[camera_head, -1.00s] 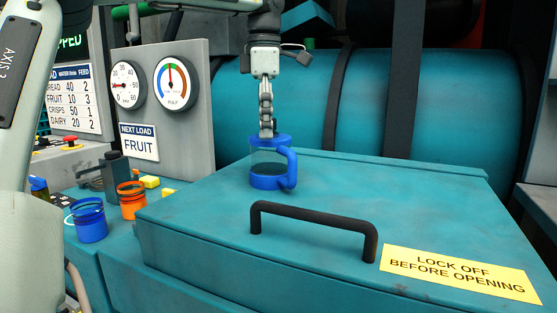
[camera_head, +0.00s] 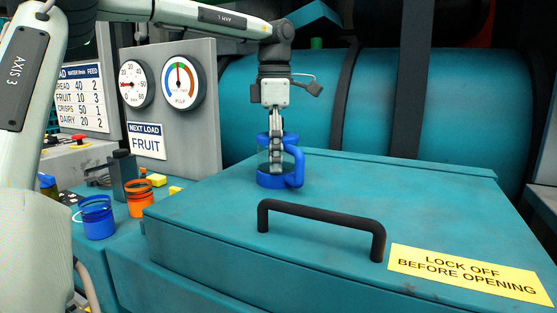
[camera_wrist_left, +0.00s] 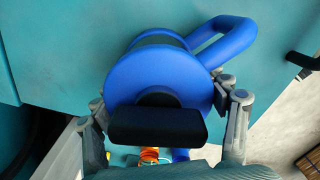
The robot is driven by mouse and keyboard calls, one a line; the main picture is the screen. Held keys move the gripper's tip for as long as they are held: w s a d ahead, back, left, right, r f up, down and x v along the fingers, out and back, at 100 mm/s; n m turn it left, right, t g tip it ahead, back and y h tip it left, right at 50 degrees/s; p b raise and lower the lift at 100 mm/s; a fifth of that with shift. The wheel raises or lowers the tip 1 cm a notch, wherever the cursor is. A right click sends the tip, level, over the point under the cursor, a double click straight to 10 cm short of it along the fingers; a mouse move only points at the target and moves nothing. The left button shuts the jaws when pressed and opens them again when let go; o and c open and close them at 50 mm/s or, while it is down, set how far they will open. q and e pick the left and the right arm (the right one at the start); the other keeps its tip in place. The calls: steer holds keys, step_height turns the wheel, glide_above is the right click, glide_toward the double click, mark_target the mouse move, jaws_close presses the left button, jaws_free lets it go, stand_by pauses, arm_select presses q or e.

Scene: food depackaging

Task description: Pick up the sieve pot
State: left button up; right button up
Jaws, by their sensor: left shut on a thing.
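The sieve pot, which I take to be the blue pot with a clear middle and a side handle (camera_head: 294,180), is upright at the far left part of the teal lid. In the left wrist view its blue round end and loop handle (camera_wrist_left: 137,80) fill the middle. My left gripper (camera_head: 276,160) reaches down over the pot and is shut on it, with finger links on both sides of it in the wrist view (camera_wrist_left: 165,115). Whether the pot's base touches the lid is hard to tell. My right gripper is not in view.
The teal lid (camera_head: 220,215) has a black bar handle (camera_head: 320,215) and a yellow warning label (camera_head: 468,272). A blue jar (camera_head: 98,222) and an orange jar (camera_head: 140,200) stand lower left. A panel with gauges (camera_head: 160,120) stands behind them.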

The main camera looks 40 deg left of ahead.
arm_select(q)
steer(key=c, duration=0.7)
